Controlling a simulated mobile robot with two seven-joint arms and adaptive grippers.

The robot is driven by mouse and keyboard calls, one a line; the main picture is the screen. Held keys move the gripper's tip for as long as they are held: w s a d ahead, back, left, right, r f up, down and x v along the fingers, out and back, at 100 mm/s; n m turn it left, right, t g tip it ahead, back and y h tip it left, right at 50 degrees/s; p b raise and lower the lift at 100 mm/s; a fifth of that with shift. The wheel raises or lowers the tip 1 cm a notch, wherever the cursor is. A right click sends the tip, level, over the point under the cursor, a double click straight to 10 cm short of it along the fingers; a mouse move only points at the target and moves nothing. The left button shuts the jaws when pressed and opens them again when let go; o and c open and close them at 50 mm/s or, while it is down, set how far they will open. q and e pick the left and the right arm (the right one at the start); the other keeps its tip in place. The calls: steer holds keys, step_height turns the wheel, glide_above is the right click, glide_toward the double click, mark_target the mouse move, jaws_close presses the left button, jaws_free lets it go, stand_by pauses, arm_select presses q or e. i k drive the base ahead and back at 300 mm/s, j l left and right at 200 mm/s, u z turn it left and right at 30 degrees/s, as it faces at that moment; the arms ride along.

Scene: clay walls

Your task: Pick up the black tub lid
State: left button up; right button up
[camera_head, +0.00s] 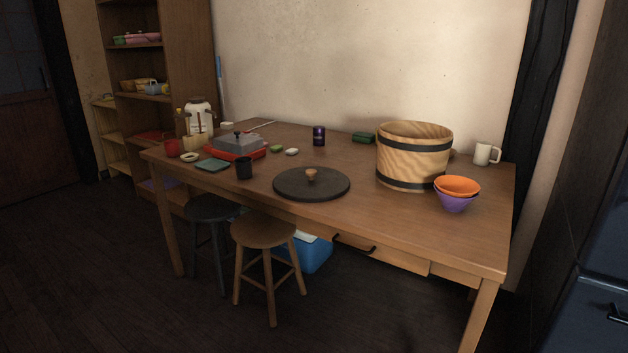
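The black tub lid (288,184) is a flat dark disc with a small light wooden knob (311,175) on top. It lies flat on the wooden table (440,230), near the front edge and around the middle. The light wooden tub (412,150) with dark bands stands upright on the table to the right of the lid, apart from it. Neither of my grippers shows in the head view, so I cannot see their state.
A black cup (244,168) stands left of the lid. Nested orange and purple bowls (457,192) and a white mug (484,154) are at right. Two stools (263,231) and a blue bin (306,254) are below the front edge. The table's front right is clear.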

mark_target(307, 184)
steer(key=z, duration=0.65)
steer(key=j+z, duration=1.2)
steer(key=j, duration=0.2)
steer(key=k+j+z, duration=0.1)
steer(key=j, duration=0.2)
steer(key=k+j+z, duration=0.15)
steer(key=j, duration=0.2)
